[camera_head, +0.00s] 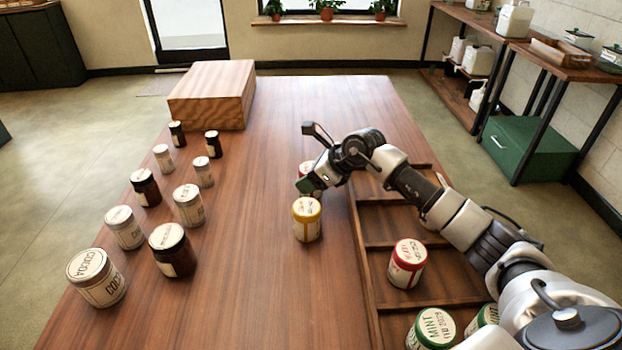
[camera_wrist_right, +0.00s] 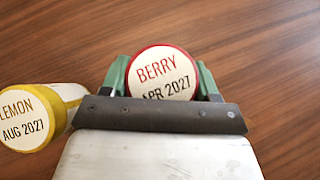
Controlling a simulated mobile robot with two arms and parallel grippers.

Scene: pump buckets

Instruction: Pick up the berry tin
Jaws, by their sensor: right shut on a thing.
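The berry tin has a red-rimmed cream lid reading BERRY APR 2027 in the right wrist view (camera_wrist_right: 164,74). In the head view a small part of the berry tin (camera_head: 305,168) shows behind my right gripper (camera_head: 303,187). My right gripper's green fingers (camera_wrist_right: 163,78) stand on both sides of the tin and are shut on it. The tin looks upright; I cannot tell whether it touches the table. My left gripper is not in view.
A yellow lemon tin (camera_head: 306,222) stands close in front of my right gripper. A divided wooden tray (camera_head: 365,270) at the right holds a red-lidded tin (camera_head: 407,262) and green mint tins (camera_head: 432,328). Several tins and jars, including cocoa (camera_head: 97,278), line the left. A wooden box (camera_head: 212,92) stands behind.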

